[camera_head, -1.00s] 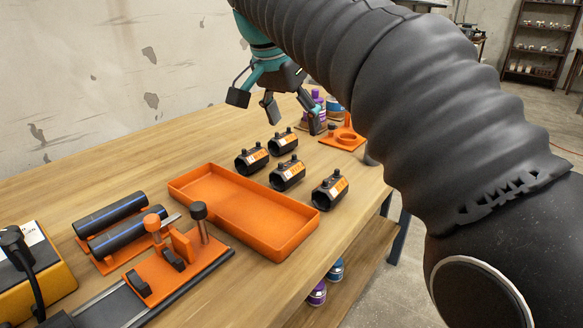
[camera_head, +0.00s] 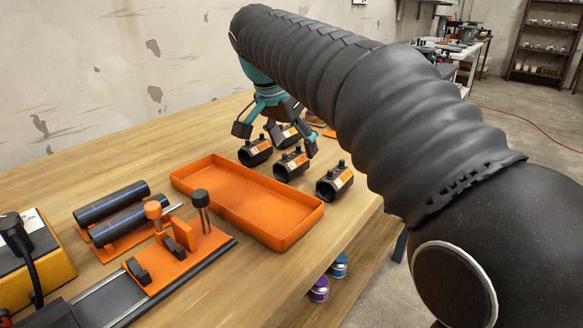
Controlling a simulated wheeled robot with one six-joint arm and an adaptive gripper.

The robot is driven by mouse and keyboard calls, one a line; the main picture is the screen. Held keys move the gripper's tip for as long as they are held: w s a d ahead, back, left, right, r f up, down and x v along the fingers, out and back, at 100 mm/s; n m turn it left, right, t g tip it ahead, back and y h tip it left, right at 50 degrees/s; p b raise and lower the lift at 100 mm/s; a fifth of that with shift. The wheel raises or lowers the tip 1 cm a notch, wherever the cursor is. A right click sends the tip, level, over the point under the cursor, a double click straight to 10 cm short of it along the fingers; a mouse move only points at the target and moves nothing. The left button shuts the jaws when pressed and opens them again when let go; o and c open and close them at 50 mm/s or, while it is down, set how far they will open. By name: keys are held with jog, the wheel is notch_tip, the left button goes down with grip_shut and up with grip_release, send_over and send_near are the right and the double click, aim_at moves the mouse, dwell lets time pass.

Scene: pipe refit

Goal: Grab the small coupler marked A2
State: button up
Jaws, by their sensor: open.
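Several black couplers with orange labels stand in a group on the wooden table, right of the orange tray. One is at the left (camera_head: 254,153), one at the front middle (camera_head: 290,165), one at the front right (camera_head: 334,182). Another coupler (camera_head: 291,132) at the back is partly hidden by my gripper's fingers. The label markings are too small to read, so I cannot tell which is A2. My gripper (camera_head: 280,147) is open above the group, its fingers spread around the area of the back and middle couplers. I cannot tell whether it touches any of them.
An orange tray (camera_head: 180,184) lies empty left of the couplers. Two black pipes (camera_head: 115,205) rest on an orange holder, beside an orange clamp fixture (camera_head: 165,265) and a yellow device (camera_head: 45,265). Small containers (camera_head: 318,288) stand on the lower shelf. Bare table lies behind the tray.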

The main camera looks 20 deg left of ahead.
aim_at(297, 152)
jog(key=x, duration=0.4)
jog(key=shift+s+d+f+b, duration=0.1)
jog(key=shift+d+f+b, duration=0.1)
jog(key=shift+b, duration=0.1)
jog(key=c, duration=1.2)
jog(key=shift+r, duration=0.1)
jog(key=shift+c, duration=0.2)
